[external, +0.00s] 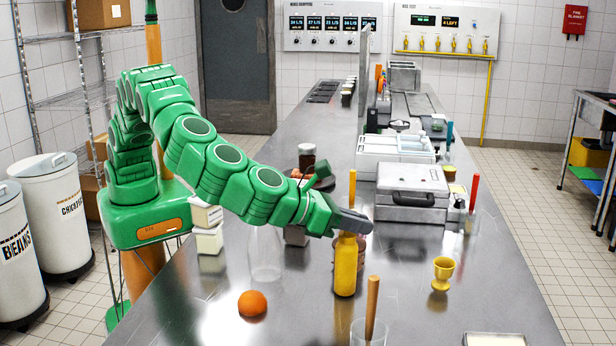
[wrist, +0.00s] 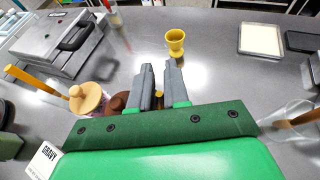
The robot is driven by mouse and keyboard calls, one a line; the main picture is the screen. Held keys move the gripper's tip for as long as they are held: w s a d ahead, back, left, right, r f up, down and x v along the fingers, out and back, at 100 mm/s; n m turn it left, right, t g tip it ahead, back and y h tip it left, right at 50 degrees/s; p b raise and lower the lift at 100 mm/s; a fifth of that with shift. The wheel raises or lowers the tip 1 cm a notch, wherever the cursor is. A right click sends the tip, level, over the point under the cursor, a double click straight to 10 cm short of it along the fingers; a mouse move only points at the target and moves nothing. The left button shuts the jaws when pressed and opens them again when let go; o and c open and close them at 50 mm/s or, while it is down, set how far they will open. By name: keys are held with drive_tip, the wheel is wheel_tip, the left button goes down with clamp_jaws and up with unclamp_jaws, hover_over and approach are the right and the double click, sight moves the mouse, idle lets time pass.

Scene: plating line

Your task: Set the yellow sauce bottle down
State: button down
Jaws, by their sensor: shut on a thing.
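The yellow sauce bottle (external: 346,268) is upright over the steel counter (external: 410,300) in the external view.
A yellow egg cup (external: 442,273) stands to the right. An orange (external: 252,303) lies at the left, and a clear glass with a wooden handle (external: 371,333) is in front. A brown jar and a wooden-topped pot (wrist: 88,98) stand close by. Bare counter lies between bottle and cup.

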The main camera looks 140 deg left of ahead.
drive_tip(key=c, duration=1.1)
unclamp_jaws()
drive_tip(key=shift+f, duration=0.1)
drive_tip(key=v, duration=1.2)
drive_tip(key=shift+r, duration=0.2)
